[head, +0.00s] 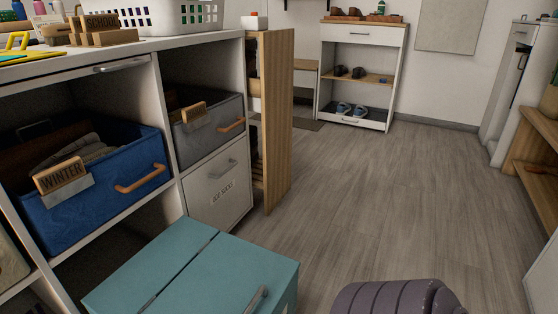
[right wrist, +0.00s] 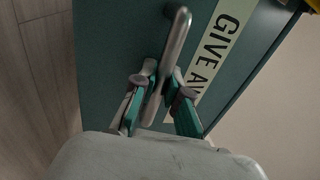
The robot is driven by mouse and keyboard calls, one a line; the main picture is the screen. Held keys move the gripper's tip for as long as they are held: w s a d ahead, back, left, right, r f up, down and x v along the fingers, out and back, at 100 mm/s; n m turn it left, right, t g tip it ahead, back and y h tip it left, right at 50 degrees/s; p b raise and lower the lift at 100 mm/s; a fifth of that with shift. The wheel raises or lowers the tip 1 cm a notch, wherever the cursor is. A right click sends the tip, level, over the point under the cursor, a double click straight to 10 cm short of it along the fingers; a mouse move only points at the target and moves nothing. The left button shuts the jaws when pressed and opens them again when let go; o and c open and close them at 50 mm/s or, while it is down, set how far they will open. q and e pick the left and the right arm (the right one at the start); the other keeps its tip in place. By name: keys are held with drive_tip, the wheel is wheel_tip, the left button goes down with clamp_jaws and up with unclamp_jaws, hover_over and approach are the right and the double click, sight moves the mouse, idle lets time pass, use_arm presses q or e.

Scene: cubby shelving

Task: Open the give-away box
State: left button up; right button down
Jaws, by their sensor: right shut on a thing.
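The teal give-away box (head: 190,265) stands at the bottom of the head view, in front of the shelving. Its top looks shut, with a dark seam across it and a metal handle (head: 256,298) near the front right. In the right wrist view the box (right wrist: 115,35) fills the middle, with a pale label reading "GIVE AW" (right wrist: 215,50), the rest cut off. My right gripper (right wrist: 168,92) has its fingers on both sides of the metal handle (right wrist: 178,38) and is shut on it. My left gripper is in no view.
Cubby shelving (head: 215,155) at left holds a blue "WINTER" bin (head: 100,195), a grey bin (head: 208,130) and a white drawer (head: 218,190). A wooden pull-out panel (head: 272,120) juts into the aisle. The floor (head: 400,200) to the right is clear.

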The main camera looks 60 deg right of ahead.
drive_tip(key=c, duration=1.2)
unclamp_jaws()
drive_tip(key=v, duration=1.2)
